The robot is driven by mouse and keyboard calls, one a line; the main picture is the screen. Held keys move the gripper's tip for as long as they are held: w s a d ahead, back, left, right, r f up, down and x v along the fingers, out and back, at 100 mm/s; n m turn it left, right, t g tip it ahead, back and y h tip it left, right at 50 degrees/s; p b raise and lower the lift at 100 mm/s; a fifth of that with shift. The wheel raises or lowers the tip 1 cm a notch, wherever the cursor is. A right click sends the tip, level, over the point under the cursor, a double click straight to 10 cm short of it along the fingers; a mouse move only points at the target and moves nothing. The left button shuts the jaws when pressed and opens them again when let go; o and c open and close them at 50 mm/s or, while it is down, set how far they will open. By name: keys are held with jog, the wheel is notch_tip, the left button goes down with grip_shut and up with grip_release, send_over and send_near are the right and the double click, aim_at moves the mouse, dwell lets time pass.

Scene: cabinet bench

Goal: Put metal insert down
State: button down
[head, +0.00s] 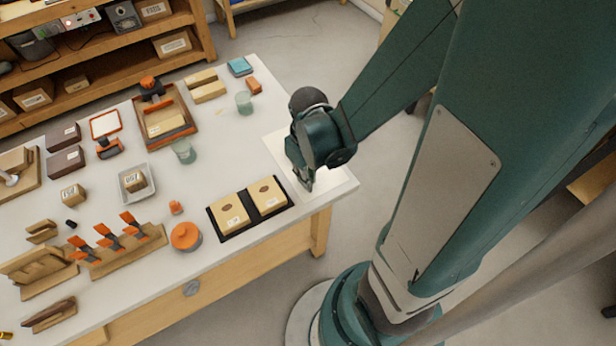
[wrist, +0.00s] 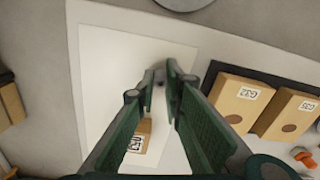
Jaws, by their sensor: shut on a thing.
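My gripper (head: 307,182) is low over the white sheet (head: 338,181) at the right corner of the bench in the head view. In the wrist view its fingers (wrist: 160,82) close toward each other over the sheet (wrist: 105,75). A small grey piece (wrist: 159,76), which looks like the metal insert, shows between the fingertips and is mostly hidden. I cannot tell whether it touches the sheet. A tan block with a printed label (wrist: 141,138) shows between the fingers nearer the wrist, partly covered by the left finger.
A black tray (head: 243,232) with two labelled wooden blocks (head: 268,196) stands left of the sheet. An orange round container (head: 186,236) and a glass cup (head: 244,102) are farther off. The bench edge is close to the sheet. Part of the sheet is bare.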

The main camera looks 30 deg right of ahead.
jog(key=shift+f, duration=0.15)
jog(key=c, duration=2.5)
grip_release()
jog(key=shift+o, duration=0.2)
jog(key=shift+r, duration=0.2)
notch_tip(320, 180, up, 12)
jog(key=p, duration=0.3)
jog(key=shift+p, duration=0.4)
